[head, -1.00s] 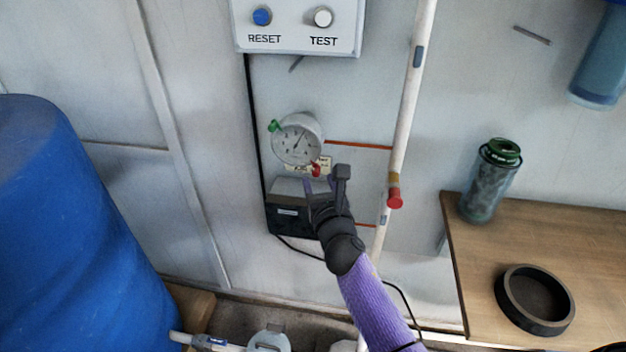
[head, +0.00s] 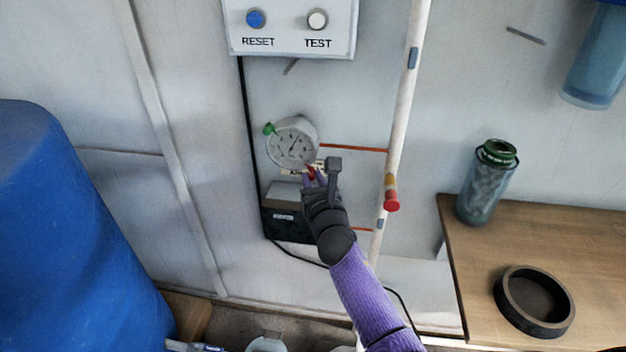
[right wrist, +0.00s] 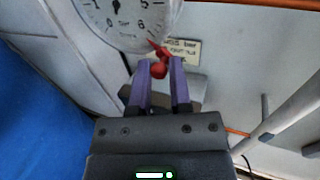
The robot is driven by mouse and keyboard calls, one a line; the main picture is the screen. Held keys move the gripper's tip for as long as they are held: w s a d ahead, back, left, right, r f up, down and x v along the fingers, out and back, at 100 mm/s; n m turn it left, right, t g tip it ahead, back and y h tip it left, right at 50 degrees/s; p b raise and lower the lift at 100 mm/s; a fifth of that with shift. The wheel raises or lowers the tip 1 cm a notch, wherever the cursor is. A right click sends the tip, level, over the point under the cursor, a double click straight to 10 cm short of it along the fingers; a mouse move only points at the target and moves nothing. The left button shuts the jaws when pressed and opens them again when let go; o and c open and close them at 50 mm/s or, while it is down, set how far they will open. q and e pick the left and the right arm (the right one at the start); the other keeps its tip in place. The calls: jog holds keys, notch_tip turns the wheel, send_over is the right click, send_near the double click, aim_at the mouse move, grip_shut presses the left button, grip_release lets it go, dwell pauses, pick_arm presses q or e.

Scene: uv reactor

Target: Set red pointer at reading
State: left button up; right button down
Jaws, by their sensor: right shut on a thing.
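The round white pressure gauge (head: 292,143) is on the wall, with a green pointer tab (head: 269,129) at its upper left rim. The red pointer (right wrist: 158,68) is at the lower right rim of the gauge, close to the 6 on the dial in the right wrist view. My right gripper (right wrist: 160,75) is shut on the red pointer, its purple fingers on either side of it. In the head view the gripper (head: 321,172) covers part of the pointer and the label. My left gripper is in neither view.
A small label plate (right wrist: 182,50) with partly legible text is behind the pointer. A white vertical pipe (head: 402,110) with a red cap runs right of the gauge. A RESET and TEST box (head: 290,42) is above; a black box (head: 286,212) is below. A blue barrel (head: 70,230) stands left.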

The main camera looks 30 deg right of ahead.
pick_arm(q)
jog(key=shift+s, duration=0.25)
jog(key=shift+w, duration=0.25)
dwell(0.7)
pick_arm(e)
jog(key=shift+s+r+n+p, duration=0.1)
jog(key=shift+r+n+p, duration=0.25)
jog(key=shift+p, duration=0.55)
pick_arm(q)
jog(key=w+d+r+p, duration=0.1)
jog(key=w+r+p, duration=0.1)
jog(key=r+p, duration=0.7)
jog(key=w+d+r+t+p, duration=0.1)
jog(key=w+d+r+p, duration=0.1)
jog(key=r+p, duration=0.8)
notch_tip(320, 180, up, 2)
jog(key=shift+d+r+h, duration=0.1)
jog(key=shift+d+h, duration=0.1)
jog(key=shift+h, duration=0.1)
pick_arm(e)
notch_tip(320, 180, up, 7)
jog(key=n+g+h, duration=0.1)
jog(key=n+g, duration=0.4)
jog(key=n, duration=0.5)
jog(key=shift+s+d+h, duration=0.25)
jog(key=shift+d+h, duration=0.15)
pick_arm(q)
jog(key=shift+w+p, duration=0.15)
jog(key=shift+p, duration=0.15)
